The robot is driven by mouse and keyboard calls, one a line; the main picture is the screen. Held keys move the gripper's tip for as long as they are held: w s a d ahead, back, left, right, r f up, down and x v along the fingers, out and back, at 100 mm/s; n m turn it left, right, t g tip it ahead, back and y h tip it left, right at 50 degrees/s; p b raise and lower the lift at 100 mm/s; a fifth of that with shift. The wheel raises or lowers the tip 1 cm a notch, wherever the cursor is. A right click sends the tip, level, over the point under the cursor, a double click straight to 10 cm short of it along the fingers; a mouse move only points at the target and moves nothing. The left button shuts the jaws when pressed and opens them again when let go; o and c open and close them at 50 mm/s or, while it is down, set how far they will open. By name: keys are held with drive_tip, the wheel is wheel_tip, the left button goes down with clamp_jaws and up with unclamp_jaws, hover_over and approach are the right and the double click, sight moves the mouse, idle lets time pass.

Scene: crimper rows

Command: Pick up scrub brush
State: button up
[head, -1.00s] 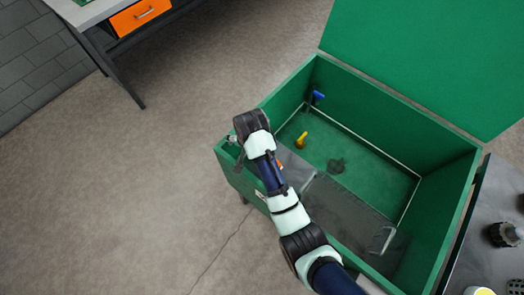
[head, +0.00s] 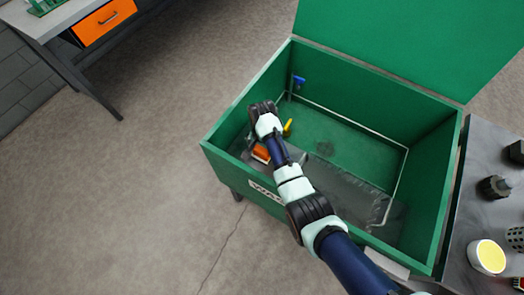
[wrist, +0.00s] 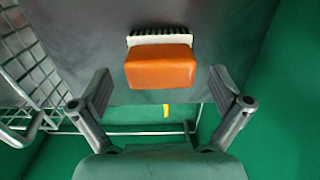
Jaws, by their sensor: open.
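The scrub brush (wrist: 160,66) has an orange block, a pale strip and dark bristles. In the wrist view it lies on a grey surface, ahead of the gap between my fingers. In the head view its orange part (head: 261,153) shows beside my arm inside the green washer tub, and my arm hides some of it. My gripper (wrist: 162,105) is open and empty, with its two fingers spread apart and not touching the brush. In the head view my wrist covers the gripper.
The green tub (head: 225,160) has high walls around the work area and a raised lid (head: 400,45) behind. A wire basket (wrist: 30,70) is at the left in the wrist view. A yellow nozzle (head: 287,128) and blue valve (head: 298,81) are near the tub's back left corner.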

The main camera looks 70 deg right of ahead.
drive_tip(key=shift+f, duration=0.8)
drive_tip(key=shift+r, duration=0.1)
drive_tip(key=c, duration=1.2)
drive_tip(key=shift+c, duration=0.2)
wheel_tip(320, 180, up, 20)
drive_tip(key=p, duration=0.8)
drive_tip(key=shift+p, duration=0.3)
